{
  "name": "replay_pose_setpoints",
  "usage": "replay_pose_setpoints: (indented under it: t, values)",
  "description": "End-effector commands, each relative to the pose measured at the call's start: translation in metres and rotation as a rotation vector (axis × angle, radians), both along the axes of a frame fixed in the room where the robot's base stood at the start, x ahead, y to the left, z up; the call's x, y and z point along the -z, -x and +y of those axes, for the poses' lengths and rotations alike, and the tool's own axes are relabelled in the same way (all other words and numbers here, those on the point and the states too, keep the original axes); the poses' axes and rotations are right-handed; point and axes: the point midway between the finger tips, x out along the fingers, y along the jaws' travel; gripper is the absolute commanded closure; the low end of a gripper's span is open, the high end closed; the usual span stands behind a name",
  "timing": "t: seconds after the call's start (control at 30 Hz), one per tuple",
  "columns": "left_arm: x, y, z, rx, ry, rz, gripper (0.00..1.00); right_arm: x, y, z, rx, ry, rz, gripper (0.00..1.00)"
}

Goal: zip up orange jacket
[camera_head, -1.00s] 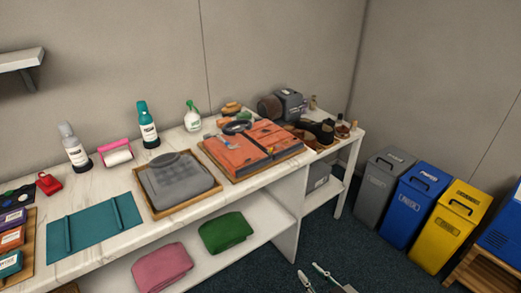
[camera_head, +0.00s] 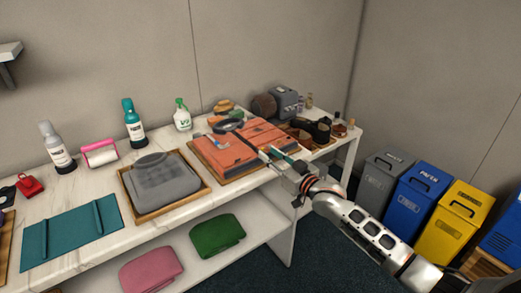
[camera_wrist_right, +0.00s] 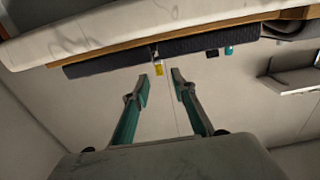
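The orange jacket (camera_head: 225,154) lies flat on a wooden tray (camera_head: 233,178) on the counter, with a dark seam between its two panels. My right gripper (camera_head: 271,154) is at the jacket's front edge, near the lower end of that seam. In the right wrist view its two fingers (camera_wrist_right: 161,88) are apart with nothing between them. A small yellow tab (camera_wrist_right: 158,69), which looks like a zip pull, hangs just beyond the fingertips at a dark edge. Whether the fingers touch the jacket cannot be told. My left gripper is not in view.
A grey folded garment (camera_head: 160,178) on a tray lies left of the jacket. Shoes (camera_head: 318,128) and a grey device (camera_head: 285,100) stand to its right. Bottles (camera_head: 134,123) line the back. Grey, blue and yellow bins (camera_head: 450,225) stand right of the counter.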

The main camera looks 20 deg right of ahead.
Motion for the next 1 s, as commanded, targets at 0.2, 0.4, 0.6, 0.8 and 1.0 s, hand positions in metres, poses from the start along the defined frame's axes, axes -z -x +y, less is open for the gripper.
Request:
replay_pose_setpoints:
  t: [0.2,0.4,0.6,0.8,1.0]
  values:
    - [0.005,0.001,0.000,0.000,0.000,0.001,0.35,0.001,-0.030,0.011,0.001,0.000,0.000,0.74]
    - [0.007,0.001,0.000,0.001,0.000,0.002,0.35,0.001,-0.044,0.016,0.000,0.001,0.000,0.74]
    - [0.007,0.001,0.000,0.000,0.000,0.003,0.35,0.001,-0.046,0.017,0.000,0.001,0.001,0.74]
    - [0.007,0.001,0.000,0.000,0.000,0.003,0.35,0.001,-0.046,0.017,0.000,0.001,0.001,0.95]
    - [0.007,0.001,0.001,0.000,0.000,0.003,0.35,0.001,-0.046,0.017,0.000,0.001,0.001,1.00]
